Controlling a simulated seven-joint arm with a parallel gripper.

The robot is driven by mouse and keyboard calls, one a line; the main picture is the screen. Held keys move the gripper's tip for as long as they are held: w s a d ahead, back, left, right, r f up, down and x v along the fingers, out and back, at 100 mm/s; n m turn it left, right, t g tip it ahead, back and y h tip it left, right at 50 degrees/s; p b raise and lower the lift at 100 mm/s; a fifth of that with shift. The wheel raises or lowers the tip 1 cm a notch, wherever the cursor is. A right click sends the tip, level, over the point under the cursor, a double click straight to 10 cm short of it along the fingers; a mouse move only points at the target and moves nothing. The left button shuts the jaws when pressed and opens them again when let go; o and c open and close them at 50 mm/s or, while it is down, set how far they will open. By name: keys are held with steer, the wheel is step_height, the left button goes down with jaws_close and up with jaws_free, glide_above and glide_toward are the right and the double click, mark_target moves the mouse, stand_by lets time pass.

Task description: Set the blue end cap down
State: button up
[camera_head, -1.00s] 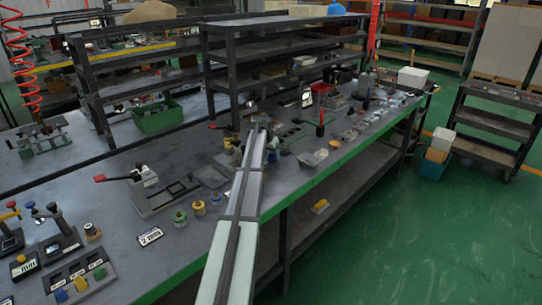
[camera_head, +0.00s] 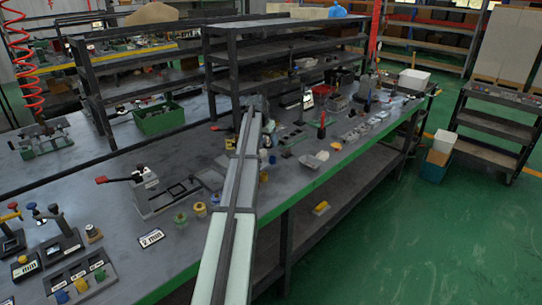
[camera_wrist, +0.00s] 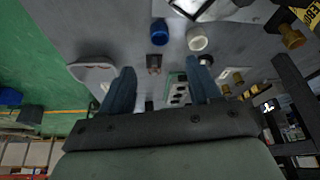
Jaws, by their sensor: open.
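My gripper (camera_wrist: 163,76) shows in the wrist view with its two blue-grey fingers spread wide apart. Nothing is held between them. The blue end cap (camera_wrist: 159,33) rests on the grey bench top beyond the fingertips, near the top middle of the wrist view. It is apart from both fingers. A white round cap (camera_wrist: 197,40) stands just to its right. In the head view my arm hides the gripper, and I cannot clearly make out the blue cap there.
A grey tray (camera_wrist: 93,70) is at the left. In the head view, a shelf rack (camera_head: 290,45) stands behind the arm and small parts crowd the bench.

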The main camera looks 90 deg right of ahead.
glide_above(271, 163)
steer(key=w, duration=0.1)
steer(key=f, duration=0.5)
steer(key=shift+w+a+f, duration=0.2)
steer(key=shift+a+f, duration=0.2)
steer(key=shift+s+a+x, duration=0.1)
steer(key=shift+a+x, duration=0.05)
steer(key=shift+x, duration=1.25)
steer(key=shift+s+a+x, duration=0.15)
steer(key=shift+x, duration=1.25)
jaws_close()
steer(key=shift+r, duration=0.1)
